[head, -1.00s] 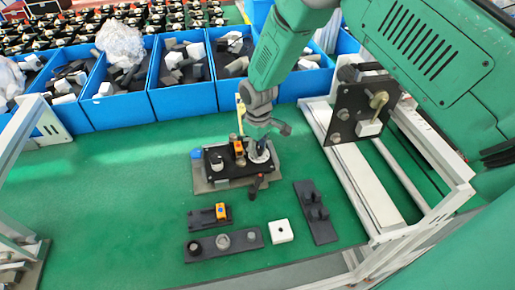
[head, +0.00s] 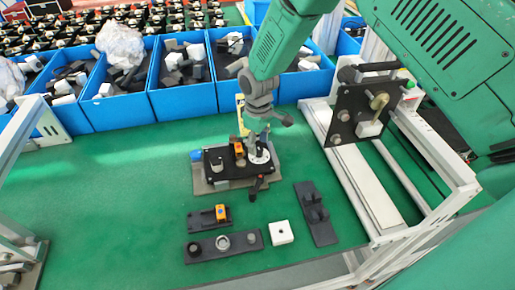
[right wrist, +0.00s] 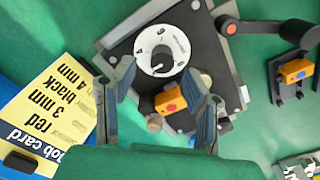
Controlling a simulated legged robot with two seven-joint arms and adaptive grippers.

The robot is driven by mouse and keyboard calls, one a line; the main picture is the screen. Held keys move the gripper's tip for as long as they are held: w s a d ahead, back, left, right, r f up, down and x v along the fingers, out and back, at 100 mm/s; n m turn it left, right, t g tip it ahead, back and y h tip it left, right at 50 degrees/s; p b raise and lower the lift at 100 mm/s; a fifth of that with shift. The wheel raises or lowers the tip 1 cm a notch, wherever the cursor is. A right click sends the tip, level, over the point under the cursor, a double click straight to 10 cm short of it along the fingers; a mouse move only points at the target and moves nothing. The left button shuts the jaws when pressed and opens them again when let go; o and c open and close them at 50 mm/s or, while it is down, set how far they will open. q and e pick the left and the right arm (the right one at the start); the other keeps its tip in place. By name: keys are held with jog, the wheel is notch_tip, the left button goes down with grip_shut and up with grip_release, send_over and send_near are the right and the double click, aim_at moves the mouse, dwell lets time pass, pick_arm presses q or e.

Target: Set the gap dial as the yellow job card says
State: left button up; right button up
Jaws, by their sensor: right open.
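The gap dial (right wrist: 162,50) is a white disc with dark marks and a black knob on the black fixture plate; it also shows in the head view (head: 259,156). Its exact setting is too small to read. The yellow job card (right wrist: 45,115) appears upside down in the right wrist view, reading "red 3 mm" and "black 4 mm". It stands behind the fixture in the head view (head: 241,108). My right gripper (right wrist: 165,92) is open and empty, pointing down over the fixture close to the dial. An orange block (right wrist: 170,101) sits on the fixture between its fingers in the picture. My left gripper is not seen.
A red-ended lever (right wrist: 231,28) sticks out beside the plate. In front lie a holder with another orange block (head: 221,211), a dark tray (head: 200,248), a white block (head: 281,232) and a dark stand (head: 306,200). Blue bins (head: 182,103) line the back. Green table at left is clear.

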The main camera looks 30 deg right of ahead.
aim_at(258, 149)
notch_tip(258, 149, up, 9)
dwell(0.3)
dwell(0.5)
